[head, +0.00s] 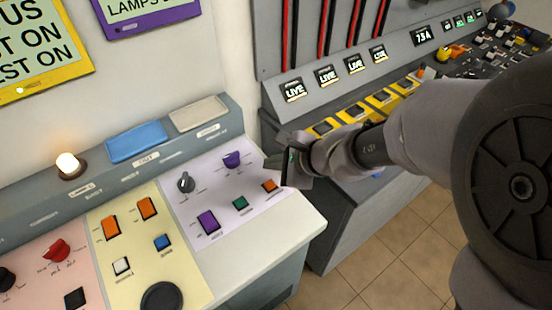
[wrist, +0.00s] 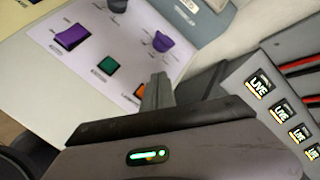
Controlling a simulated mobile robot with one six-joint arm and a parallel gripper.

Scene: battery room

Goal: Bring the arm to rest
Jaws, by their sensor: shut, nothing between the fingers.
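My arm reaches in from the right in the head view. My gripper (head: 287,167) is over the right edge of the near console, close to its orange square button (head: 270,186). In the wrist view my gripper (wrist: 157,90) is shut and empty, its fingers together near the orange button (wrist: 140,91) and partly covering it. I cannot tell whether the fingers touch the console.
The near console (head: 308,222) has a purple rocker (head: 208,222), a green button (head: 240,203), a grey knob (head: 186,182) and a lit lamp (head: 68,165). A second console with LIVE displays (head: 293,90) stands right. Tiled floor (head: 385,250) is open below.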

